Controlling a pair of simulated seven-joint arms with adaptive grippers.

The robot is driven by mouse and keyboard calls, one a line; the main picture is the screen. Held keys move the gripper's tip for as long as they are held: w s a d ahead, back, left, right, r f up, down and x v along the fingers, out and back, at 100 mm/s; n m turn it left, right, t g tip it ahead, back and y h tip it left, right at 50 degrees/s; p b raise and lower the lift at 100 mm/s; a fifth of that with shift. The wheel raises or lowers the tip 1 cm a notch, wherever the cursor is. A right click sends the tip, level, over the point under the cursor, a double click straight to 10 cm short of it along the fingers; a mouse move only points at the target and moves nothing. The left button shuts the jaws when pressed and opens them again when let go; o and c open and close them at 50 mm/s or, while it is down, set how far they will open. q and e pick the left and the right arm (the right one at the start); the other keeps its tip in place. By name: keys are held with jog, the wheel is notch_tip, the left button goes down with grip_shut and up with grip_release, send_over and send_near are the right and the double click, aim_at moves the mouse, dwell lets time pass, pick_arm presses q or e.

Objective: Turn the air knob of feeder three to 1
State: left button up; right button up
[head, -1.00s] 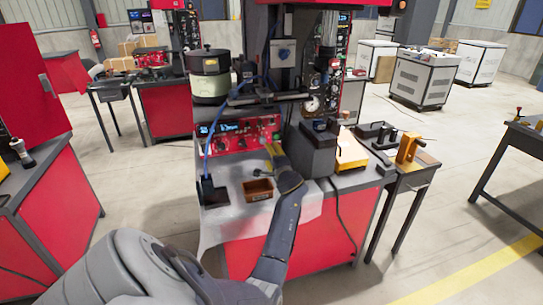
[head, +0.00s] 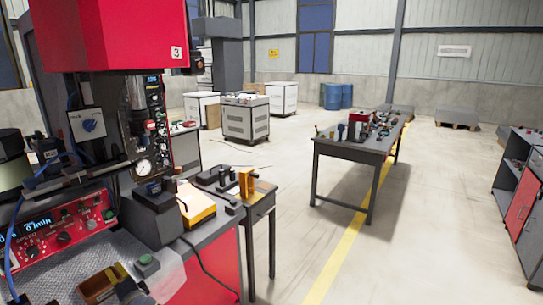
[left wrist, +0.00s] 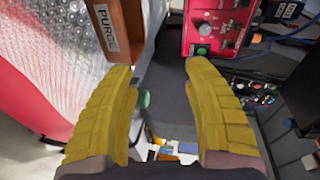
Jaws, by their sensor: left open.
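Feeder three carries a "3" label on its red housing (head: 120,35) at the left of the head view. A blue knob (head: 89,125) sits on a pale plate below that housing; its scale is too small to read. A red control panel (head: 60,225) with a lit display and several small knobs stands lower left; it also shows at the top of the left wrist view (left wrist: 218,28). My left gripper (head: 122,278) is low, beside the brown box, and partly cut off. In the left wrist view its yellow fingers (left wrist: 163,75) are apart and empty. My right gripper is not in view.
The brown PURGE box (left wrist: 116,28) lies just beyond the left finger. A green button (head: 146,262) is close to the gripper. A dark block (head: 150,215) and yellow-topped unit (head: 196,205) stand to the right. Open floor lies before the far table (head: 350,150).

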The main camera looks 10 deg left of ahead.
pick_arm(q)
jog(key=s+d+f+m+g+h, duration=0.1)
jog(key=s+d+f+h, duration=0.45)
jog(key=s+d, duration=0.75)
jog(key=s+d+f+m+h, duration=0.1)
jog(key=s+d+f+h, duration=0.4)
jog(key=s+d, duration=0.8)
jog(key=s+d+f+g+h, duration=0.1)
jog(key=d+f+g, duration=0.15)
jog(key=f, duration=1.25)
jog(key=s+d+f+g, duration=0.1)
jog(key=d+f, duration=0.2)
jog(key=f, duration=1.3)
jog(key=s+f+n+g+h, duration=0.2)
jog(key=s+f+n, duration=0.1)
jog(key=s+f, duration=1.8)
jog(key=shift+s+f+n, duration=0.25)
jog(key=shift+s+n, duration=0.15)
jog(key=shift+s, duration=0.45)
jog(key=shift+g, duration=0.25)
